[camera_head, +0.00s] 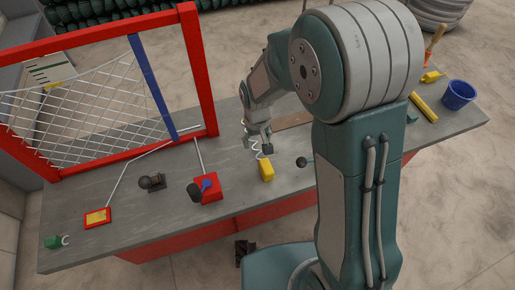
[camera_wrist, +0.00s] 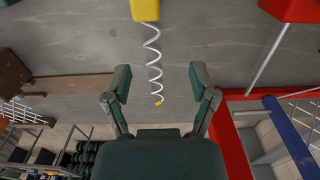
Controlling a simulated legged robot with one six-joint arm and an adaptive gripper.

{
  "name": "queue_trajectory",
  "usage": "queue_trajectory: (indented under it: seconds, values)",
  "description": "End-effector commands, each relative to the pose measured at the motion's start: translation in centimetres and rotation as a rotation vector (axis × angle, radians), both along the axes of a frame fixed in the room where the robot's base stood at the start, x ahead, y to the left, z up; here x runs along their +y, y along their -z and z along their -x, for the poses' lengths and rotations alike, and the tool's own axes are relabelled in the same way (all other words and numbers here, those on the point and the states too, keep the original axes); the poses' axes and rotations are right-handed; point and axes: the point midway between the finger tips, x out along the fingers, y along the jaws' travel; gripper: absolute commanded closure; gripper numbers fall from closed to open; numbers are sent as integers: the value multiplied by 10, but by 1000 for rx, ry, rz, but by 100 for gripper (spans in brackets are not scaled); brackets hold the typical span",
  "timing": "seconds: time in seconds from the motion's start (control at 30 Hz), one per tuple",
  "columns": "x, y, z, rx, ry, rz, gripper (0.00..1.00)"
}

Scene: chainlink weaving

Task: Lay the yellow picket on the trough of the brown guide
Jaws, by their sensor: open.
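A white spiral wire with a yellow tip, which I take for the yellow picket (camera_wrist: 153,60), runs from a yellow block (camera_wrist: 145,9) down between my fingers in the wrist view. In the head view the yellow block (camera_head: 267,171) sits on the bench, with a bit of the spiral (camera_head: 260,155) showing. My gripper (camera_head: 257,146) is over the spiral, and in the wrist view my gripper (camera_wrist: 158,84) is open with its fingers apart on both sides of it, touching nothing visible. The brown guide (camera_head: 291,120) lies behind, partly hidden by my arm; its trough is not clear.
A red frame (camera_head: 203,70) with mesh and a blue bar (camera_head: 152,87) stands at the left. A red block (camera_head: 206,189) with a blue-handled tool is left of the yellow block. A blue bucket (camera_head: 458,95) and yellow bar (camera_head: 427,108) are at the right.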

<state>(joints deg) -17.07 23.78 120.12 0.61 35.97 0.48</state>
Motion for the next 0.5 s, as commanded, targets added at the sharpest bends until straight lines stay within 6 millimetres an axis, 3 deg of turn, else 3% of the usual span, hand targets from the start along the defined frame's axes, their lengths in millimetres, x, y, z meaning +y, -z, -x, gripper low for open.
queue_trajectory:
  seconds: [0.23, 0.5]
  values:
    - [0, 40, 1, 4, 1, 4, 26]
    - [1, 65, 2, 4, 2, 9, 26]
